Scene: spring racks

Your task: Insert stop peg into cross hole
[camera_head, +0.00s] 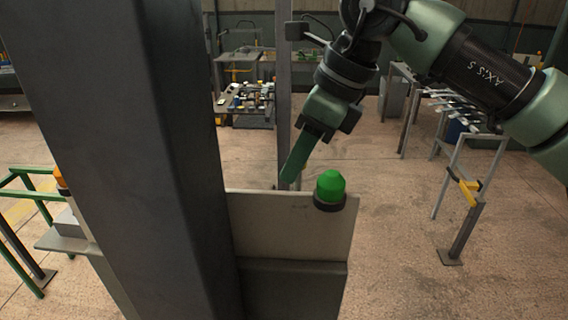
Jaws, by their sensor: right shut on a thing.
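My right gripper (290,182) comes down from the upper right, its green finger slanting down and left. Its tip is at the upper edge of a pale grey panel, near a slim dark post (283,95). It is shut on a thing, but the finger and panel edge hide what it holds. I cannot make out the stop peg or the cross hole. My left gripper is not in view.
A wide dark column (150,150) blocks much of the left. A green lamp (330,187) stands on the pale panel (285,225), close right of the gripper tip. A workbench (248,105) stands behind. Open floor (400,220) lies to the right, with a yellow-marked stand (467,192).

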